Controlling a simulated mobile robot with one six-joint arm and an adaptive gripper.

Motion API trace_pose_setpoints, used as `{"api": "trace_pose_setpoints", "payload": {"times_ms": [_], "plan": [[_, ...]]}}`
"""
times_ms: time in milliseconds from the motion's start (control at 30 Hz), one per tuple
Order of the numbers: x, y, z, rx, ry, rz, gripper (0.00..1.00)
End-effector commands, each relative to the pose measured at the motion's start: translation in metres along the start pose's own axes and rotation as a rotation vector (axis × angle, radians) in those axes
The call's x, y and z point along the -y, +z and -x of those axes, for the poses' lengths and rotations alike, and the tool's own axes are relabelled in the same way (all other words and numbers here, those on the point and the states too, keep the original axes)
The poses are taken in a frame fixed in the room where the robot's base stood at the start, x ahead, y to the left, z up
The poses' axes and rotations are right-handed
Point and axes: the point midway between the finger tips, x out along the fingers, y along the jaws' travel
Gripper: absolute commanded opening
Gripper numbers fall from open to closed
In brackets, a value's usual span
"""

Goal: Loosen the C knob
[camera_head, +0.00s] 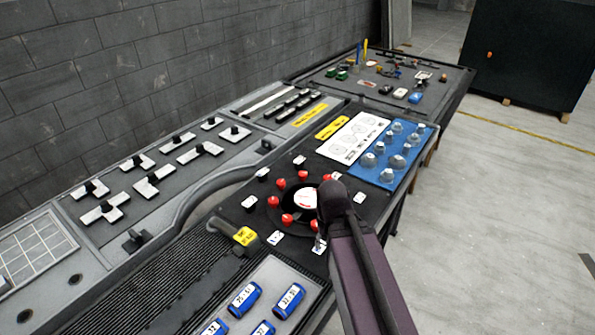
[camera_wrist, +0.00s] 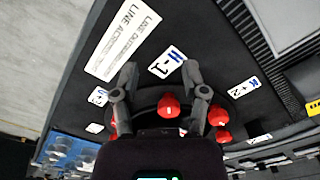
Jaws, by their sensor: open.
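Several red knobs stand in a ring on a round black dial (camera_head: 290,205) with a white centre (camera_head: 305,198); one is the far-left red knob (camera_head: 272,201). Small white lettered cards lie around the ring; I cannot read a C on any, so I cannot tell which knob is C. In the wrist view my gripper (camera_wrist: 160,70) is open, its two fingers spread on either side of a red knob (camera_wrist: 168,106). I cannot tell whether they touch it. A card (camera_wrist: 167,62) lies beyond that knob. In the head view my arm hides the dial's right side.
A blue panel with pale knobs (camera_head: 388,175) lies beyond the dial. A tray of blue cylinders (camera_head: 300,268) and a yellow-tagged handle (camera_head: 244,237) are nearer. A grey console with levers (camera_head: 150,180) runs along the left. Open floor (camera_head: 510,200) lies to the right.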

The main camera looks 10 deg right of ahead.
Motion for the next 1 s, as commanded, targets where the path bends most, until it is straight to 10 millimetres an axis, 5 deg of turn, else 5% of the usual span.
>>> {"api": "trace_pose_setpoints", "payload": {"times_ms": [300,400,567,767,1000], "plan": [[0.000,0.000,0.000,0.000,0.000,0.000,0.57],[0.000,-0.001,0.000,0.000,0.000,-0.001,0.84],[0.000,-0.013,0.005,0.000,0.000,-0.022,0.84],[0.003,-0.060,0.021,0.000,0.000,-0.106,0.84],[0.003,-0.153,0.051,0.000,0.000,-0.304,0.84]]}}
